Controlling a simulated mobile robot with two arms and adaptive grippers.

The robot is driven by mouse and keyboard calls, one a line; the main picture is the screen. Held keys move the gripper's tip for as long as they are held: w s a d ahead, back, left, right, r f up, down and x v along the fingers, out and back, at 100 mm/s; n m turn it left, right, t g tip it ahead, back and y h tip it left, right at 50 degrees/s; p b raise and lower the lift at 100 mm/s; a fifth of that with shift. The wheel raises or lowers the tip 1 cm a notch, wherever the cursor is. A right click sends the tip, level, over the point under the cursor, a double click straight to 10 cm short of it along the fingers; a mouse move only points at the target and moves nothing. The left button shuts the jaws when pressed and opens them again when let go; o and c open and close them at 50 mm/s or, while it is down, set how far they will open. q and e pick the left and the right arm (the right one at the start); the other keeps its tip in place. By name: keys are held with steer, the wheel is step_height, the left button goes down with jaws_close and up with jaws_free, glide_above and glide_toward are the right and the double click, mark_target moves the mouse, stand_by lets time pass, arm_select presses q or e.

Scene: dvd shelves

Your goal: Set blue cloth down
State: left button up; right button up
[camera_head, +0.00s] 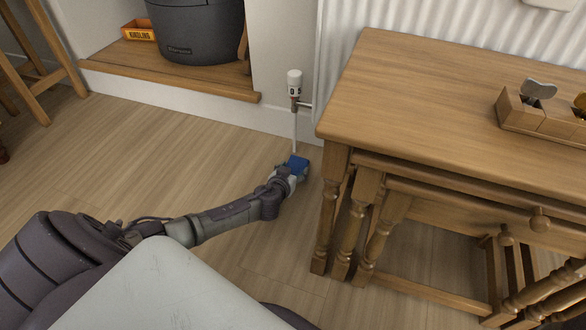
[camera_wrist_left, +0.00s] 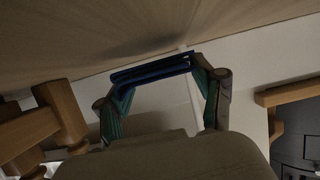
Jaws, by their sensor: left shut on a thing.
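The blue cloth (camera_head: 298,163) is a small folded blue piece at the end of my left arm in the head view. My left gripper (camera_head: 290,172) is shut on it, near the wall and left of the wooden nested tables. In the left wrist view the blue cloth (camera_wrist_left: 150,70) lies as a flat dark-blue band between the two fingertips of my left gripper (camera_wrist_left: 155,78). How far the cloth is above the floor is hard to tell. My right gripper does not show.
The wooden nested tables (camera_head: 420,85) stand close to the right of the gripper. A radiator valve (camera_head: 294,85) with a thin pipe is behind it. A wooden ledge (camera_head: 160,68) with a dark bucket (camera_head: 198,30) is at the back left. Open floor (camera_head: 150,140) lies left.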

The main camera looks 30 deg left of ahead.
arm_select(q)
steer(key=o, duration=0.7)
steer(key=shift+r, duration=0.25)
steer(key=p+v, duration=0.3)
steer(key=v, duration=0.3)
steer(key=p+v, duration=0.3)
steer(key=v, duration=0.2)
steer(key=shift+s+d+r+p, duration=0.1)
steer(key=shift+s+r+p, duration=0.2)
steer(key=shift+r, duration=0.1)
steer(key=shift+s, duration=0.2)
steer(key=shift+s, duration=0.1)
